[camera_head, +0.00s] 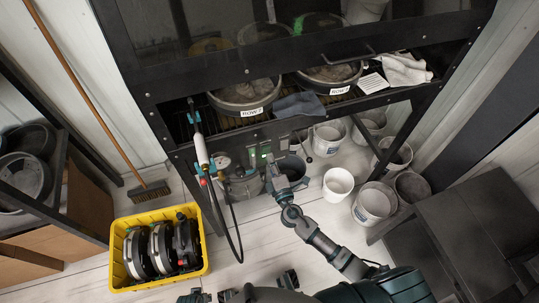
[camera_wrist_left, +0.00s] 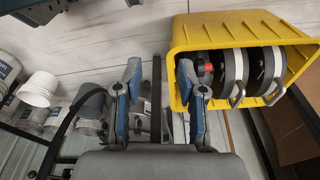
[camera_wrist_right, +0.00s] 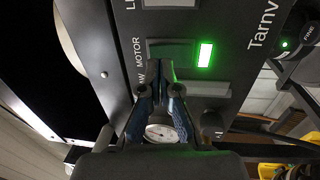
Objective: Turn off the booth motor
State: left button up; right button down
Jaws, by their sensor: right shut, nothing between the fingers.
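The booth's control panel, marked "MOTOR", fills the upper part of the right wrist view (camera_wrist_right: 228,72). A green lamp or lit switch (camera_wrist_right: 205,54) glows on it beside the lettering. In the head view a green glow (camera_head: 264,151) shows under the booth's front edge. My right gripper (camera_head: 272,168) is at this panel. In the right wrist view its closed fingertips (camera_wrist_right: 168,72) are at a dark switch-like part by the "MOTOR" label; they hide part of it, and I cannot tell whether they touch it. My left gripper (camera_wrist_left: 160,75) is open and empty, away from the panel.
A yellow crate (camera_head: 117,262) with round black-and-white meters stands on the floor at left. The booth (camera_head: 300,125) holds bowls marked as rows. A pressure gauge (camera_wrist_right: 160,133) and hose hang near the panel. White buckets (camera_head: 338,184) stand to the right.

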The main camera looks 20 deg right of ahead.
aim_at(266, 150)
pick_arm(q)
jog(key=shift+s+f, duration=0.1)
jog(key=shift+f, duration=0.25)
pick_arm(e)
jog(key=shift+w+r, duration=0.1)
jog(key=shift+w, duration=0.8)
jog(key=shift+r, duration=0.1)
jog(key=shift+w+r+p, duration=0.15)
jog(key=shift+w+p, duration=0.05)
jog(key=shift+p, duration=0.75)
pick_arm(q)
jog(key=f, duration=0.1)
jog(key=s+f, duration=0.1)
jog(key=f, duration=0.2)
jog(key=shift+s+a, duration=0.1)
jog(key=shift+s, duration=0.25)
